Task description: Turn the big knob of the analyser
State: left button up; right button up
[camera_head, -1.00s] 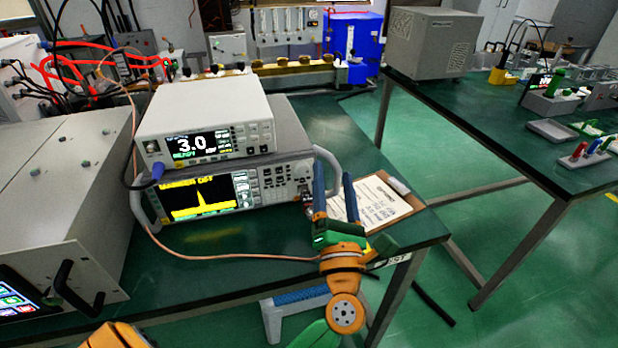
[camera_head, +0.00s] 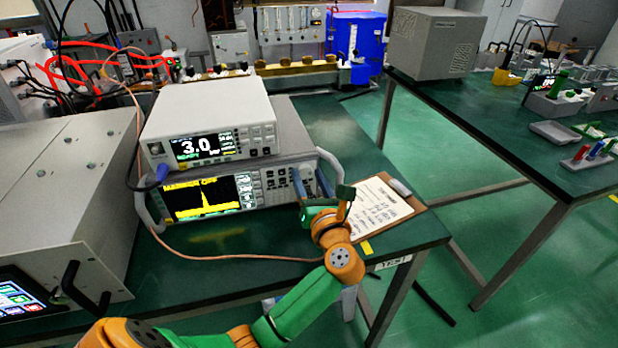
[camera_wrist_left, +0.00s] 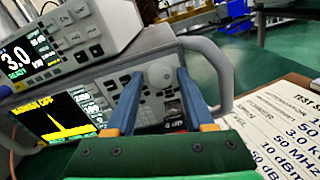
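The analyser (camera_head: 262,213) is the lower grey instrument, with a yellow trace on its screen. It stands on the green bench. Its big round knob (camera_wrist_left: 158,73) shows pale grey in the left wrist view, at the upper right of the front panel. My left gripper (camera_head: 311,182) is at the right part of that panel. In the left wrist view its two blue fingers are open (camera_wrist_left: 161,74), one on each side of the knob in the picture. I cannot tell whether they touch it. In the head view the gripper largely hides the knob. My right gripper is in neither view.
A white power meter (camera_head: 215,120) reading 3.0 sits on top of the analyser. A grey handle (camera_wrist_left: 212,68) stands right of the knob. A clipboard (camera_head: 388,205) lies to the right, near the bench edge. A copper-coloured cable (camera_head: 230,257) runs along the bench front.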

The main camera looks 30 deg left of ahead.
pick_arm(q)
grip_shut()
jog(key=m+p, duration=0.2)
jog(key=shift+r+p, duration=0.3)
jog(key=shift+p, duration=0.05)
jog(key=shift+f+m+p, duration=0.1)
jog(key=shift+m+p, duration=0.2)
jog(key=shift+m, duration=0.6)
jog(key=shift+f, duration=0.25)
jog(key=shift+o, duration=2.2)
grip_release()
jog(key=shift+d, duration=0.1)
